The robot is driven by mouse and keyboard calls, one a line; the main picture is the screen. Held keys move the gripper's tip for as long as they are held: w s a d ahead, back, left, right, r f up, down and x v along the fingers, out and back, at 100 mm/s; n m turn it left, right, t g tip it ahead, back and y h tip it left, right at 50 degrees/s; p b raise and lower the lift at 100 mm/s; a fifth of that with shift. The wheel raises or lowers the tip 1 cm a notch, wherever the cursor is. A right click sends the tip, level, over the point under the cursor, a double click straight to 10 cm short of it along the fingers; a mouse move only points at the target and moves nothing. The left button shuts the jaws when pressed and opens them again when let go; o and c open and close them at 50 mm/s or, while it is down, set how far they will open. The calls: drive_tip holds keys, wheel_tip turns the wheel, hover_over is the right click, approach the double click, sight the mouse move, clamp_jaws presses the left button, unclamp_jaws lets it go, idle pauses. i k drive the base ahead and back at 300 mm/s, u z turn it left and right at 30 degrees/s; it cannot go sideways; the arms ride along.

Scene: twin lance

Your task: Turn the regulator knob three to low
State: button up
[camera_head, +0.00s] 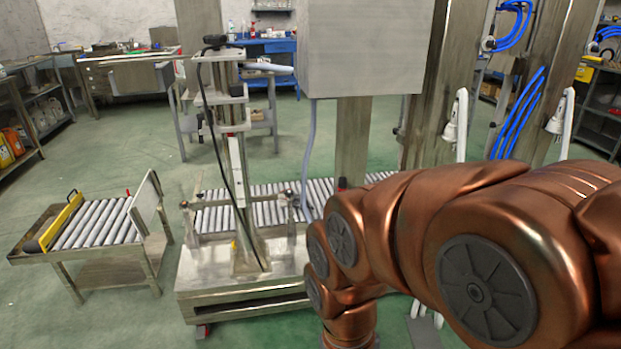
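I cannot make out any regulator knob, nor a knob marked three. My copper-coloured arm fills the right and lower right of the head view and bends down past the bottom edge. My gripper is out of the picture. A grey metal cabinet (361,45) hangs on a post at the top centre, with no knob showing on its visible face. A steel stand with a tall column (236,185) and a black cable stands left of my arm.
A roller conveyor (265,210) runs behind the stand. A small roller cart (95,222) is at the left. Metal posts with blue hoses (519,118) and white fittings (455,120) stand at the right. Green floor (140,325) is clear at the lower left.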

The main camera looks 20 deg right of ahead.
sight(343, 181)
drive_tip(key=u, duration=0.35)
drive_tip(key=i, duration=1.6)
drive_tip(key=z, duration=0.75)
